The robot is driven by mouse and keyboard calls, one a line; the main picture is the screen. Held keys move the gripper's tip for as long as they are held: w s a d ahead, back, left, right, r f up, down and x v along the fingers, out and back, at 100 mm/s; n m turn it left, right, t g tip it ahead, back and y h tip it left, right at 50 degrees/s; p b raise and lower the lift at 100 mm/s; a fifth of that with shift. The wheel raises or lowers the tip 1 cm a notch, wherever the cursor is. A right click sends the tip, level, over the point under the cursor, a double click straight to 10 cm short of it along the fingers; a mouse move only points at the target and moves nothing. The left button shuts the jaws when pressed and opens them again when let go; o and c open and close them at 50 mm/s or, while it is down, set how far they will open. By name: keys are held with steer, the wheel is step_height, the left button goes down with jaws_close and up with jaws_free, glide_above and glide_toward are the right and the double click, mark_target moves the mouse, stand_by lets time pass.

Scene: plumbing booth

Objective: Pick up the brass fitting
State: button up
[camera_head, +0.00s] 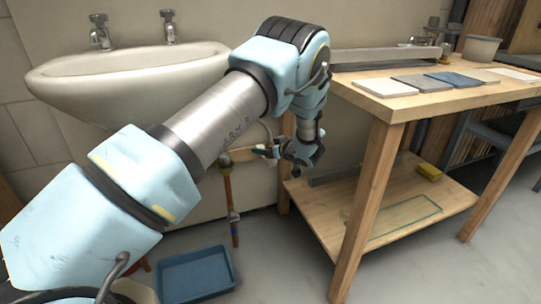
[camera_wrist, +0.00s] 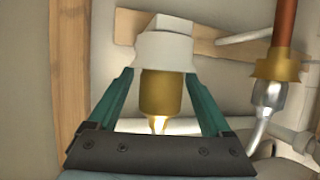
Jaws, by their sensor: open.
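A brass fitting (camera_wrist: 161,95), a short cylinder with a pale grey-white nut-shaped piece (camera_wrist: 163,52) at its upper end, shows in the wrist view between the teal fingers of my gripper (camera_wrist: 160,75). The fingers are open, one on each side, with a narrow gap seen beside the brass. In the head view my gripper (camera_head: 285,150) is in front of the wall under the sink, left of the bench. I cannot make out this fitting there.
In the wrist view a copper pipe (camera_wrist: 285,22) with a brass collar (camera_wrist: 277,66) stands to the right, and a wooden post (camera_wrist: 70,75) to the left. The head view shows the sink (camera_head: 130,80), a wooden bench (camera_head: 377,190) and a blue tray (camera_head: 195,275) on the floor.

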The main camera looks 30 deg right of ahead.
steer(key=shift+w+f, duration=0.1)
steer(key=shift+w, duration=0.15)
jaws_close()
stand_by(0.5)
